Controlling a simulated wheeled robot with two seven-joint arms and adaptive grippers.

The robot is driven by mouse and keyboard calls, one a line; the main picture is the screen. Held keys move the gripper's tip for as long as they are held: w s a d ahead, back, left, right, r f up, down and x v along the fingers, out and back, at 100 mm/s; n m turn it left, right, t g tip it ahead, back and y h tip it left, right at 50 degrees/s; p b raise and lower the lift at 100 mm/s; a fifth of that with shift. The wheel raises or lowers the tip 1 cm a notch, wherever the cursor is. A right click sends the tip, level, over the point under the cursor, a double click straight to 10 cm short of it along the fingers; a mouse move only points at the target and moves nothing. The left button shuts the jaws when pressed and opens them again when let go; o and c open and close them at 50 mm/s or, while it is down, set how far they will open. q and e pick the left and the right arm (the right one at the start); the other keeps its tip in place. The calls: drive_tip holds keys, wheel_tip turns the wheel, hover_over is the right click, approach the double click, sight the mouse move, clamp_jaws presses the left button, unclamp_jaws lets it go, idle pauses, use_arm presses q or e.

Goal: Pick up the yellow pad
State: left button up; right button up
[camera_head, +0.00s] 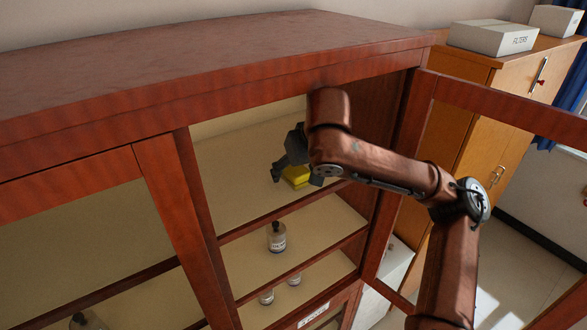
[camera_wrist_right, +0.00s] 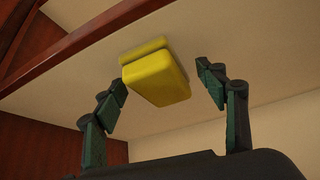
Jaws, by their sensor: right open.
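The yellow pad (camera_head: 297,176) lies on the upper shelf of the wooden cabinet, inside the open-door bay. In the right wrist view the pad (camera_wrist_right: 157,77) shows as a yellow block with a raised strip along one edge. My right gripper (camera_head: 296,173) reaches into the bay at the pad and partly covers it in the head view. In the wrist view the right gripper (camera_wrist_right: 161,80) is open, one finger on each side of the pad, with a visible gap on both sides. My left gripper is in neither view.
The upper shelf (camera_head: 240,195) is otherwise bare around the pad. A labelled bottle (camera_head: 277,238) stands on the shelf below, with smaller bottles lower down. The open cabinet door (camera_head: 485,103) is at the right, beside my right arm.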

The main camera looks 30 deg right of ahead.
drive_tip(key=shift+s+d, duration=0.1)
drive_tip(key=shift+f, duration=0.1)
drive_tip(key=c, duration=0.8)
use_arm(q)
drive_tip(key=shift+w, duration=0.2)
use_arm(e)
drive_tip(key=c, duration=0.6)
drive_tip(key=shift+o, duration=0.2)
